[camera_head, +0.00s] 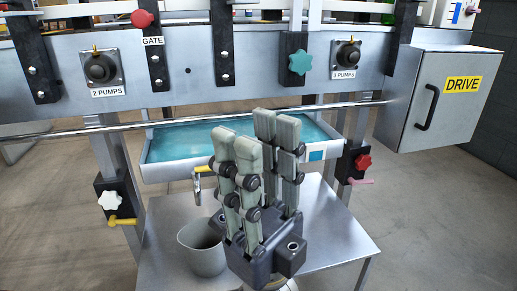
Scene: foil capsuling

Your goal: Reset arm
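My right gripper (256,138) stands in the lower middle of the head view, its pale fingers pointing up and its dark palm below. The fingers stand apart and look open, with nothing seen between them. It shows in front of the blue-floored tray (157,172) and the steel table, and hides parts of both. My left gripper is not in view.
A grey bucket (201,252) is on the steel table (330,238), left of my gripper in the picture. The machine's steel panel (200,75) spans the back, with dials and knobs. A DRIVE cabinet (440,105) is at right. Floor shows on both sides.

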